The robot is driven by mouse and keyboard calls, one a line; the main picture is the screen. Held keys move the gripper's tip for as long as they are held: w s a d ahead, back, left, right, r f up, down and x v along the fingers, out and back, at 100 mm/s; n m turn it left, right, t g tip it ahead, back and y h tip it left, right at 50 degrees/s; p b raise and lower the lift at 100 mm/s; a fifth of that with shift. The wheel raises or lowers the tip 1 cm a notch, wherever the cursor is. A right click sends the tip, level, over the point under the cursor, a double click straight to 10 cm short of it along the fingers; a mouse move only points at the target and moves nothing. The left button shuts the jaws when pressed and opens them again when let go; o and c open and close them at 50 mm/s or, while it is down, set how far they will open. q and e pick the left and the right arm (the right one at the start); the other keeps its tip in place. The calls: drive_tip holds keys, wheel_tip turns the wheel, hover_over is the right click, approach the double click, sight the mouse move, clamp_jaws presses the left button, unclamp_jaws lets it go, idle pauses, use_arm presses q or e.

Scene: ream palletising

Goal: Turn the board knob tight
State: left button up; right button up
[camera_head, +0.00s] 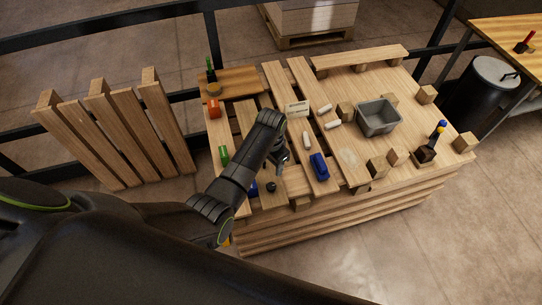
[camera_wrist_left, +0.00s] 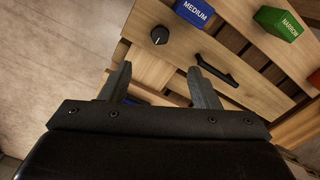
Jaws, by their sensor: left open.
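The board knob (camera_wrist_left: 159,35) is a round black dial with a white mark, on a wooden board in the left wrist view. It appears beyond my open left fingertips (camera_wrist_left: 159,68), with nothing between them. In the head view a small dark round thing (camera_head: 271,187), likely the knob, sits near the front edge of the pallet. My left gripper (camera_head: 281,160) hangs over the slats just above it in the picture. The gap between gripper and board cannot be judged exactly. My right gripper is not in view.
A black bar handle (camera_wrist_left: 217,70), a blue MEDIUM block (camera_wrist_left: 195,12) and a green NARROW block (camera_wrist_left: 280,22) lie near the knob. A grey tray (camera_head: 378,117), a blue item (camera_head: 319,167) and several wooden blocks stand to the right.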

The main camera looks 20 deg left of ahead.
use_arm(q)
drive_tip(key=shift+r, duration=1.45)
